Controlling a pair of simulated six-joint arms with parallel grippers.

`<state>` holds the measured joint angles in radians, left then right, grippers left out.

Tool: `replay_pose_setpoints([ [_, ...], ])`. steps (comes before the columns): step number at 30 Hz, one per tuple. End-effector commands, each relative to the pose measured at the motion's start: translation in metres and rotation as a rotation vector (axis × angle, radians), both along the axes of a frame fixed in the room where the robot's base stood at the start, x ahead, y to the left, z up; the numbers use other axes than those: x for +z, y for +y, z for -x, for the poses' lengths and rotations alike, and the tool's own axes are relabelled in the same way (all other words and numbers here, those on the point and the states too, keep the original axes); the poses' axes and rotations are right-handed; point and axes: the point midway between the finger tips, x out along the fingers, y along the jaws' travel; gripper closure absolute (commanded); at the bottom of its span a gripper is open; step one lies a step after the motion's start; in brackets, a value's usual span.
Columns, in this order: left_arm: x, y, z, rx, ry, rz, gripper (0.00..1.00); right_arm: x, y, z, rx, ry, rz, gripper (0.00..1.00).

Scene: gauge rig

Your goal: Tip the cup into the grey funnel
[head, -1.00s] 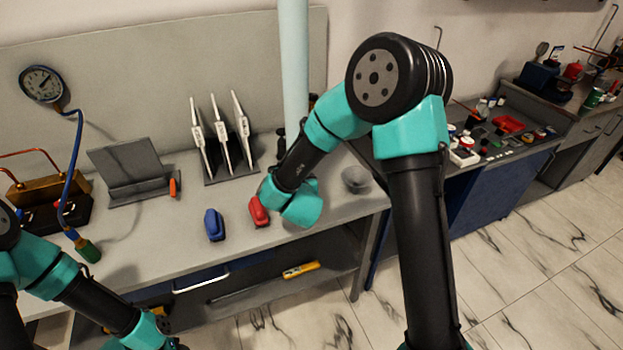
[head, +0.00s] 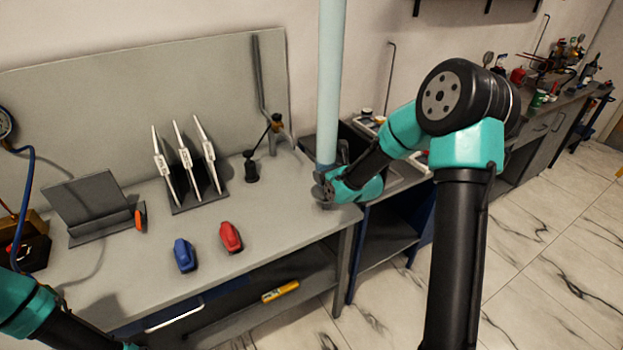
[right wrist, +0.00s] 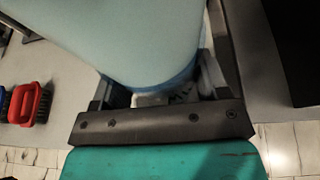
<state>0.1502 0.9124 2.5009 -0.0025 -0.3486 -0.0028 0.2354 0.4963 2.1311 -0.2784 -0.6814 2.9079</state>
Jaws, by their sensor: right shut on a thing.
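A tall pale-blue cylinder, which I take for the cup (head: 330,80), stands nearly upright at the middle of the head view; its top is cut off by the frame. My right gripper (head: 328,180) is shut on its lower end. In the right wrist view the cup (right wrist: 135,35) fills the space between the fingers and shows a darker blue band. The grey funnel (head: 322,197) is a small grey bowl near the bench's right edge, mostly hidden by the gripper. I cannot tell the gap between them.
A blue brush (head: 184,255) and a red brush (head: 231,237) lie on the bench (head: 130,280). Behind them stand a rack (head: 200,196) with white calipers and a grey angled stand (head: 92,210). A black-based stand (head: 251,170) is left of the cup.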

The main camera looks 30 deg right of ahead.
Motion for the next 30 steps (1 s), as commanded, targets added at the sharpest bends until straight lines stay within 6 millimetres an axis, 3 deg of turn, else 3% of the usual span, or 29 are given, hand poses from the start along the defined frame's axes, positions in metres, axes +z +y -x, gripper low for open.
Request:
replay_pose_setpoints([
  [3,0.0,0.0,0.0,0.0,0.0,0.0,0.57,0.0,-0.018,0.005,0.027,0.005,0.005,0.55],
  [8,0.0,0.0,0.0,0.0,0.0,0.0,0.57,-0.001,-0.029,0.008,0.05,0.01,0.007,0.55],
  [30,0.0,0.0,0.0,0.0,0.0,0.0,0.57,-0.002,-0.034,0.007,0.06,0.001,0.081,0.55],
])
